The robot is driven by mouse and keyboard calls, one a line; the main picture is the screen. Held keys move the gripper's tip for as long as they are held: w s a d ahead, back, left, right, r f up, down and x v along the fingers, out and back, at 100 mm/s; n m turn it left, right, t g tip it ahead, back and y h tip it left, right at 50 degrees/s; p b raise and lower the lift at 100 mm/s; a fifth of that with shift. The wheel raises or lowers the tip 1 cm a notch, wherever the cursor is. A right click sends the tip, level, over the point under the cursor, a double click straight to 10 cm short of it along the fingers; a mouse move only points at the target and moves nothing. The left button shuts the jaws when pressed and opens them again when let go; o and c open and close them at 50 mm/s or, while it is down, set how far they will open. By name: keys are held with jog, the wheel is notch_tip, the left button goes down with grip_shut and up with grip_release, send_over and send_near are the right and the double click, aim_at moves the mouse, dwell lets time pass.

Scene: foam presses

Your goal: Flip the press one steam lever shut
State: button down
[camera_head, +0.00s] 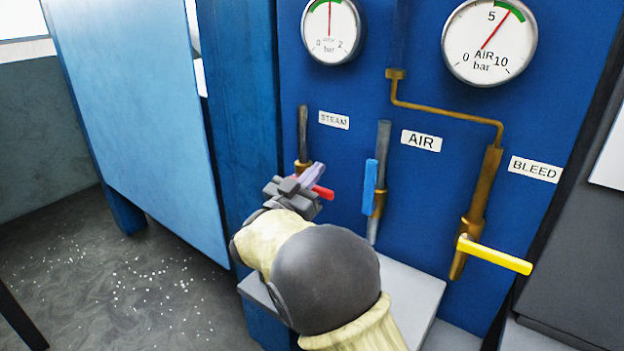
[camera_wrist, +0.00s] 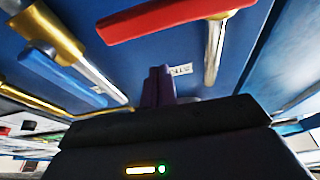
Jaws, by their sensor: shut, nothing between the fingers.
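The red steam lever (camera_head: 323,192) shows just right of my gripper in the head view, partly hidden behind it. In the wrist view the whole red lever (camera_wrist: 172,17) lies across the top, crosswise to its grey pipe (camera_wrist: 212,55). The STEAM label (camera_head: 334,120) is above right of the lever. My gripper (camera_head: 316,171) is beside the steam valve, its fingers together and empty. The closed fingers also show in the wrist view (camera_wrist: 157,86), below the lever in the picture. I cannot tell whether they touch it.
The blue air lever (camera_head: 369,186) stands in line with its pipe, close right of my gripper. The yellow bleed lever (camera_head: 495,255) sticks out crosswise further right. A grey shelf (camera_head: 420,290) is below. Two gauges are above on the blue panel.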

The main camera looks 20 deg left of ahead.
jog(key=b+v, duration=0.1)
jog(key=v, duration=0.9)
jog(key=shift+b, duration=0.35)
